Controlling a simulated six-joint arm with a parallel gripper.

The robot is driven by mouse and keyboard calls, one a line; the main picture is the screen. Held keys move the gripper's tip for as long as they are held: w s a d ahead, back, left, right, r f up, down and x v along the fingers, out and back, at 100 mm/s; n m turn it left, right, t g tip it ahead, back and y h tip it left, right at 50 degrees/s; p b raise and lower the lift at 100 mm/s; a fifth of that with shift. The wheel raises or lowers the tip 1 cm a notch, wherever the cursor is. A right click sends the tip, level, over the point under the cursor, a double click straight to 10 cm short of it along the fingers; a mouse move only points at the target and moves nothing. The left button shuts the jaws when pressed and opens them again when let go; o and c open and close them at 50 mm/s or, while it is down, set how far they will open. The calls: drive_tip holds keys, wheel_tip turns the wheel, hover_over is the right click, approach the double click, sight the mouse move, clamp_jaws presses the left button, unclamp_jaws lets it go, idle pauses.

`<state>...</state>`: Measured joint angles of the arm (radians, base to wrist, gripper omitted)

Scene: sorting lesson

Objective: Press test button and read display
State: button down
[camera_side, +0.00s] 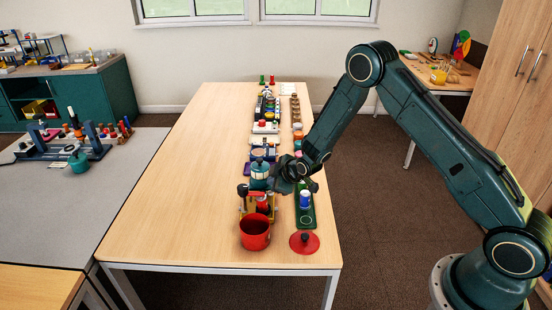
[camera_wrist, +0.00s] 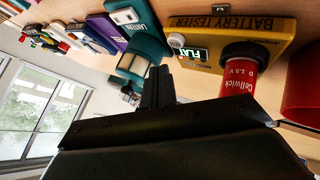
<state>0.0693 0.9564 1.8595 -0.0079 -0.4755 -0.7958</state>
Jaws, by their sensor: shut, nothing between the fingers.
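The yellow battery tester (camera_wrist: 262,32) shows in the wrist view, with its name on its edge. Its small display (camera_wrist: 190,55) is lit and reads "FLAT" in pale green. A round whitish button (camera_wrist: 176,40) sits beside the display. A red Cellwick D 1.5 V battery (camera_wrist: 238,82) is at the tester's dark round holder. My gripper (camera_wrist: 161,72) is shut and empty, its dark fingertips near the button and display; I cannot tell whether they touch. In the side view my gripper (camera_side: 284,184) is beside the tester (camera_side: 248,207), which is partly hidden.
A teal lantern (camera_wrist: 147,42) stands close to my fingers, with a purple item (camera_wrist: 106,32) beyond it. A green tray (camera_side: 307,219) lies at right. The table's left half (camera_side: 170,190) is clear.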

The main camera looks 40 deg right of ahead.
drive_tip(key=shift+r, duration=1.75)
drive_tip(key=shift+r, duration=0.1)
drive_tip(key=s+a+r+m+g, duration=0.1)
drive_tip(key=s+r+m, duration=0.1)
drive_tip(key=s+r, duration=0.8)
drive_tip(key=s+a+r+m+g, duration=0.15)
drive_tip(key=s+r, duration=0.35)
drive_tip(key=r, duration=0.8)
drive_tip(key=s+r+m, duration=0.2)
drive_tip(key=s, duration=1.1)
drive_tip(key=s+a+r+m+g, duration=0.1)
drive_tip(key=s+r+m, duration=0.2)
drive_tip(key=s, duration=1)
drive_tip(key=shift+a+r, duration=0.2)
drive_tip(key=shift+r, duration=0.1)
